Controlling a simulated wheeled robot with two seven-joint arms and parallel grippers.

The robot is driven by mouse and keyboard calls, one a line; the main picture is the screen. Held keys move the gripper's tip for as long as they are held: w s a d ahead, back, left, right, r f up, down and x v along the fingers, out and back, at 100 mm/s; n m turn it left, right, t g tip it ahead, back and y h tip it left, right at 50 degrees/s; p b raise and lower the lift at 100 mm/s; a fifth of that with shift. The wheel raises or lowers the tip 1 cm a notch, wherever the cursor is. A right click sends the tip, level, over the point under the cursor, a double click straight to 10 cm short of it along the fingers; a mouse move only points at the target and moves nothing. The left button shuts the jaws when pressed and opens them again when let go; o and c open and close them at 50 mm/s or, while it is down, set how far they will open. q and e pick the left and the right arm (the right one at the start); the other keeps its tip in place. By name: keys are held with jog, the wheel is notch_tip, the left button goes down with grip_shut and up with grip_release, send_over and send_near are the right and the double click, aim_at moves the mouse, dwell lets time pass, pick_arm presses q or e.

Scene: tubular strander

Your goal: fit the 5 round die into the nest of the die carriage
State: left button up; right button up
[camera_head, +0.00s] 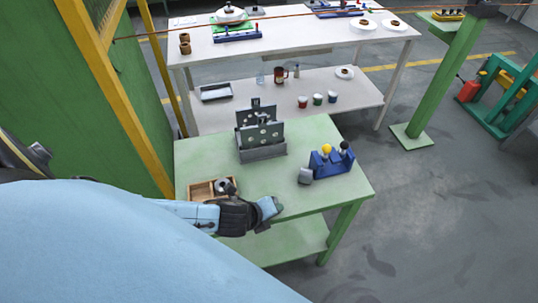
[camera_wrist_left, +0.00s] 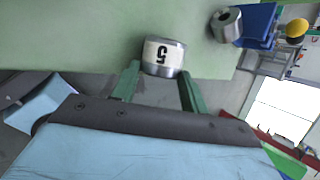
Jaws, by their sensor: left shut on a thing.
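My left gripper (camera_head: 270,207) is over the front edge area of the green table. In the left wrist view its green fingers (camera_wrist_left: 155,88) are shut on the 5 round die (camera_wrist_left: 162,57), a short metal cylinder with a white label and a black "5". In the head view the die is hard to make out. A blue fixture (camera_head: 333,161) with a yellow and a black knob stands at the table's right; it also shows in the left wrist view (camera_wrist_left: 260,22). A grey cylinder (camera_head: 305,175) is beside it. I cannot make out the nest. My right gripper is out of view.
A grey stand with two upright holed plates (camera_head: 262,150) is at the table's back. A wooden tray (camera_head: 201,190) with a dark round piece (camera_head: 226,187) is at the front left. The green tabletop (camera_head: 310,195) is clear around its front right.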

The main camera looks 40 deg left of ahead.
pick_arm(q)
jog(key=o, duration=1.4)
jog(key=shift+o, duration=0.4)
jog(key=shift+s+f, duration=0.1)
jog(key=shift+s, duration=0.05)
